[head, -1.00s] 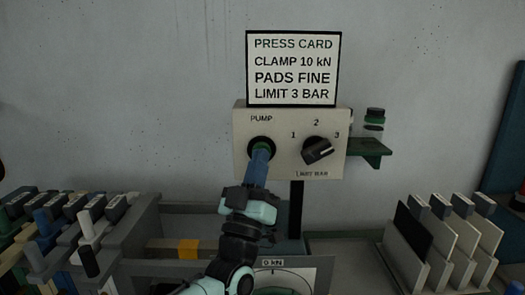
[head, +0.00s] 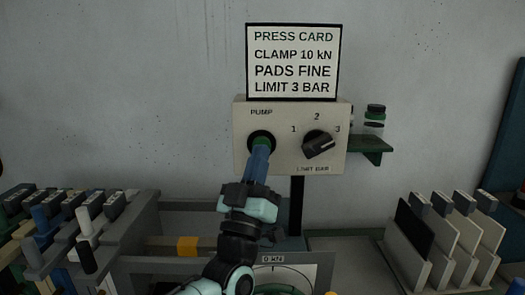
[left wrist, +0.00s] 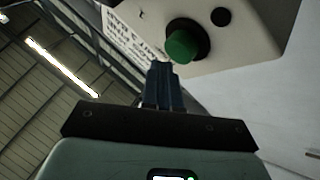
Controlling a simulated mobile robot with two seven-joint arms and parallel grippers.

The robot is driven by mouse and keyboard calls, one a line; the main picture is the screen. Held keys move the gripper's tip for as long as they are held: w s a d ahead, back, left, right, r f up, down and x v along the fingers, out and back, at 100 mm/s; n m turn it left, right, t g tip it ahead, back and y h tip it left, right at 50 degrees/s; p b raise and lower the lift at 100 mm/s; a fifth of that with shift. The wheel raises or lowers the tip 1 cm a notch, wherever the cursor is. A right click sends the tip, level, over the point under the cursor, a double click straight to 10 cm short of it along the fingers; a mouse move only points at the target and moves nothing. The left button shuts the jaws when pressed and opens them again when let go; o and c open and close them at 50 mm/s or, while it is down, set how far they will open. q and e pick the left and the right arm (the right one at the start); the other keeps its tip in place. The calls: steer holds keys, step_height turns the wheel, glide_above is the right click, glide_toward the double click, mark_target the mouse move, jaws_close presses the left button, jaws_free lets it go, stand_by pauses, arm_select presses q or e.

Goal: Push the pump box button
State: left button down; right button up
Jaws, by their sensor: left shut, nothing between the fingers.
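The pump box (head: 284,167) is a beige panel on a dark post, marked PUMP at its upper left. Its green button (head: 262,143) sits in a black ring under that word. In the left wrist view the green button (left wrist: 183,45) stands out from the box face, just beyond the fingertips. My left gripper (head: 259,154) is shut and empty, its blue fingers pointing up at the button and overlapping its lower part in the head view. I cannot tell whether they touch. In the left wrist view the shut fingers (left wrist: 162,70) show below the button. My right gripper is not in view.
A black selector knob (head: 318,145) with marks 1, 2 and 3 is on the box, right of the button. A press card (head: 293,62) stands above. A green shelf (head: 370,145) with small jars is at the right. Racks stand left (head: 125,225) and right (head: 440,245).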

arm_select(q)
steer(key=shift+s, duration=0.25)
steer(key=s+b, duration=0.4)
steer(key=s, duration=0.2)
steer(key=shift+f+b, duration=0.1)
steer(key=shift+b, duration=0.25)
